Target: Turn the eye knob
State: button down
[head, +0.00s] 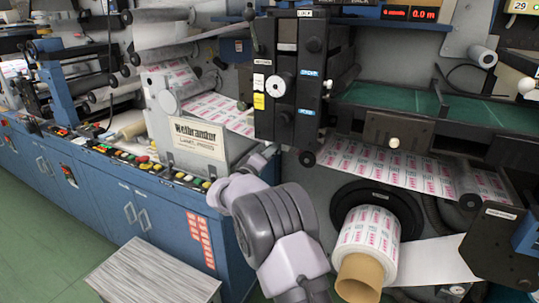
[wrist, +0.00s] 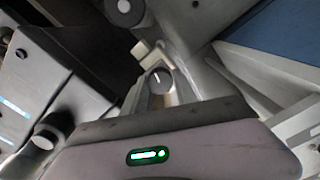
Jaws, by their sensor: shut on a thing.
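The eye knob (wrist: 158,82) appears to be the small round grey knob with a white pointer line in the middle of the wrist view. My gripper (wrist: 157,68) is closed around this knob, with its fingers beside it. In the head view my gripper (head: 264,158) is at the right end of the machine's control panel, below the black unit. The knob cannot be made out there, behind my gripper and wrist.
A black unit (head: 287,100) with a white dial stands just above my gripper. A printed label roll (head: 367,238) is to the right of my arm. A sloped panel (head: 200,140) and a row of coloured buttons (head: 125,150) lie to the left. Green floor is free at lower left.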

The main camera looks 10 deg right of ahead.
dwell(0.3)
jog(key=c, duration=1)
grip_release()
jog(key=shift+o, duration=0.2)
jog(key=p+v, duration=0.4)
jog(key=v, duration=1.3)
jog(key=shift+s, duration=0.15)
jog(key=shift+a, duration=0.1)
